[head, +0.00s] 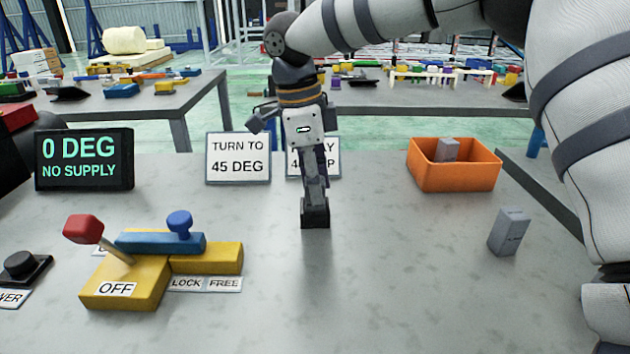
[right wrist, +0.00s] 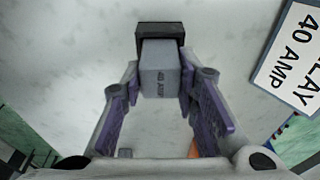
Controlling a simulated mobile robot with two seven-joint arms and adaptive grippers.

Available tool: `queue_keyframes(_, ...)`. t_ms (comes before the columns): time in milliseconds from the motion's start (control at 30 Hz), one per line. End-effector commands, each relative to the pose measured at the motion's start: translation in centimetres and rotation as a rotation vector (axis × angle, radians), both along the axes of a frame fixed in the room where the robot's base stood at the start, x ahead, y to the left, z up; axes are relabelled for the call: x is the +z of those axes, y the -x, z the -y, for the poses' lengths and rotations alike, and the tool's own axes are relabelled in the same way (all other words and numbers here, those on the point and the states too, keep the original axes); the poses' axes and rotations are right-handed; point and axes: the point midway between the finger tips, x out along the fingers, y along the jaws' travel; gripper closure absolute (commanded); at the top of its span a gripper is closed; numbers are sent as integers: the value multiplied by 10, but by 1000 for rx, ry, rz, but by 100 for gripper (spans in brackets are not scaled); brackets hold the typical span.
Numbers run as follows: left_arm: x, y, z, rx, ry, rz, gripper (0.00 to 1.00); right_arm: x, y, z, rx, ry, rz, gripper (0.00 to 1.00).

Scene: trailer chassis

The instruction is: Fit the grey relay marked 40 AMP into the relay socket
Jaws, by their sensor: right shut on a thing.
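My right gripper (head: 315,192) points down over the black relay socket (head: 315,215) near the middle of the table. In the head view the fingers hide most of the relay. My left gripper is not in view.
Another grey block (head: 509,232) stands on the right, its marking unreadable. A grey block (head: 447,150) is in the orange bin (head: 455,178). A yellow lever unit (head: 125,285) and a 0 DEG display (head: 84,160) are on the left. A sign (head: 238,158) stands behind.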

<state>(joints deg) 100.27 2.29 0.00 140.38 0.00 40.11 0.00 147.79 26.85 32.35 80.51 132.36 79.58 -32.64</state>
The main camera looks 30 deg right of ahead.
Motion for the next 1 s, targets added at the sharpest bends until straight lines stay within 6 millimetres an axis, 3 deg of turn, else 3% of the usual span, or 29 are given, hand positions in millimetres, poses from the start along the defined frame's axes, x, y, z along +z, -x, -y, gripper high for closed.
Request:
queue_keyframes(67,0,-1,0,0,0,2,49,-2,0,0,0,-1,-1,100)
queue_keyframes(100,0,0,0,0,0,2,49,-3,0,0,0,0,0,68)
queue_keyframes(167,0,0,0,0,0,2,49,-3,0,0,0,-1,-1,54)
queue_keyframes(200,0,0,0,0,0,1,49,-3,0,0,0,-1,-1,52)
queue_keyframes(567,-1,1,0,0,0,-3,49,6,-1,-1,0,1,1,52)
queue_keyframes(1000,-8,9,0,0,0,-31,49,102,-9,-14,-1,1,-3,52)
